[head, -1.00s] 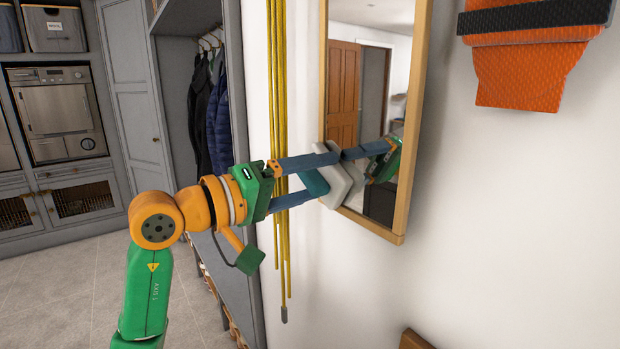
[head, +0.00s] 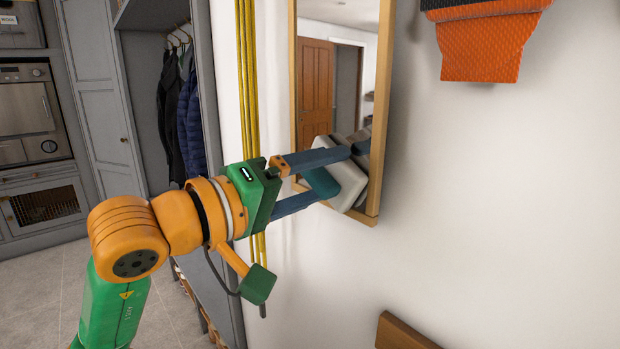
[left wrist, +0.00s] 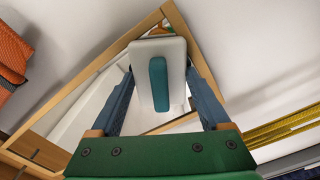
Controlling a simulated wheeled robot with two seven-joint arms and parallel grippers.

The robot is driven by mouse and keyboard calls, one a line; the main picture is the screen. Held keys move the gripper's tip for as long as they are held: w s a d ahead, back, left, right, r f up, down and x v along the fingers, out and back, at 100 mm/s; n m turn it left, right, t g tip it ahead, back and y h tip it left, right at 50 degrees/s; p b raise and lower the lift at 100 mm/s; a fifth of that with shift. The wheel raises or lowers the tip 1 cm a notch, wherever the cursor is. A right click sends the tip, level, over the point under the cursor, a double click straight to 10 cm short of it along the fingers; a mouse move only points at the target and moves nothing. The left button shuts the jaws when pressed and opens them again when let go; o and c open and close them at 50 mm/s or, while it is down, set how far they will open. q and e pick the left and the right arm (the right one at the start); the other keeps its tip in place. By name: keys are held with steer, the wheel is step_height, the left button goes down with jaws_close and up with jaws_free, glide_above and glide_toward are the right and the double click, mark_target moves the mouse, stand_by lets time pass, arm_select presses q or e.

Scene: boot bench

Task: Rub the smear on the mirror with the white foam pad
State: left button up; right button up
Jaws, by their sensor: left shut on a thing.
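The mirror (head: 340,95) hangs on the white wall in a light wooden frame. In the left wrist view the pad (left wrist: 177,65) sits between the two blue fingers, with the mirror behind. I cannot make out the smear; the pad and fingers cover part of the glass. My right gripper is not in view.
Yellow cords (head: 247,90) hang on the wall left of the mirror, behind my left wrist. An orange item with a black band (head: 488,45) is at the upper right. A wooden edge (head: 405,333) shows at the bottom.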

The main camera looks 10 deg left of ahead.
arm_select(q)
steer(key=w+a, duration=0.4)
steer(key=a, duration=0.1)
steer(key=shift+w+a+p, duration=0.3)
steer(key=shift+a+p, duration=0.1)
steer(key=shift+p, duration=0.05)
steer(key=b+v, duration=0.3)
steer(key=v, duration=0.3)
steer(key=shift+d, duration=0.1)
